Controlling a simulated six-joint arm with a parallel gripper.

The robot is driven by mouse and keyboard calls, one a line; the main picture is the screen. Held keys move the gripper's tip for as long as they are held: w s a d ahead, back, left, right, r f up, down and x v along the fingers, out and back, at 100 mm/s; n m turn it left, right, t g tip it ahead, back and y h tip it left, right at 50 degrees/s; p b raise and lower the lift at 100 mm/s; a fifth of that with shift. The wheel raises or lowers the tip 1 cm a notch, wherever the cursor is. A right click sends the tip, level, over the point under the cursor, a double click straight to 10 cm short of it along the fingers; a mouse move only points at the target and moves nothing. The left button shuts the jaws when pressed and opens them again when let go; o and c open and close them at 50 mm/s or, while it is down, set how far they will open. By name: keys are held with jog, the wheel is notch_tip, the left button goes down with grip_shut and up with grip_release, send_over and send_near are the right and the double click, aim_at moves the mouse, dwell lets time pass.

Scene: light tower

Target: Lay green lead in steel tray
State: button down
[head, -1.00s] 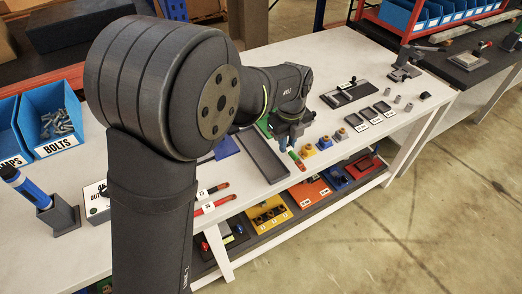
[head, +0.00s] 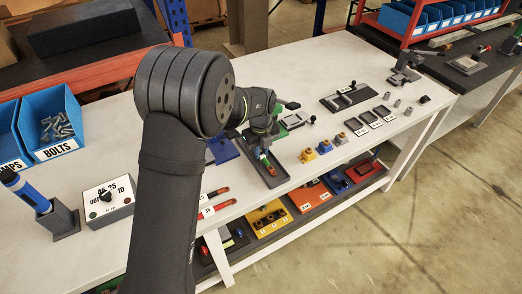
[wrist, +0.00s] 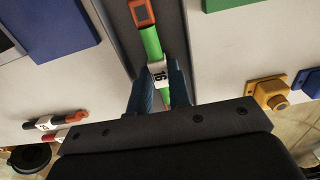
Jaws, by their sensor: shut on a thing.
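The green lead (wrist: 151,42), with an orange-red end and a white tag, is between the blue fingers of my gripper (wrist: 160,82), which is shut on it. It also shows in the head view (head: 265,163). The steel tray (head: 277,182) is a long dark tray near the front edge of the bench. In the wrist view the lead lies lengthwise over the tray floor (wrist: 115,12). I cannot tell whether it touches the floor. My gripper is low over the tray, and the arm partly hides the tray's far end in the head view.
Yellow (head: 308,155) and blue (head: 325,147) blocks stand to the right. A dial box (head: 108,200) and blue bins (head: 55,125) are farther left.

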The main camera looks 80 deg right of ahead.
aim_at(261, 153)
jog(key=c, duration=1.3)
grip_release()
jog(key=shift+f, duration=0.1)
jog(key=shift+c, duration=0.2)
notch_tip(261, 153, up, 12)
jog(key=shift+r, duration=0.2)
jog(key=shift+f, duration=0.1)
jog(key=shift+f, duration=4.2)
jog(key=shift+f, duration=0.1)
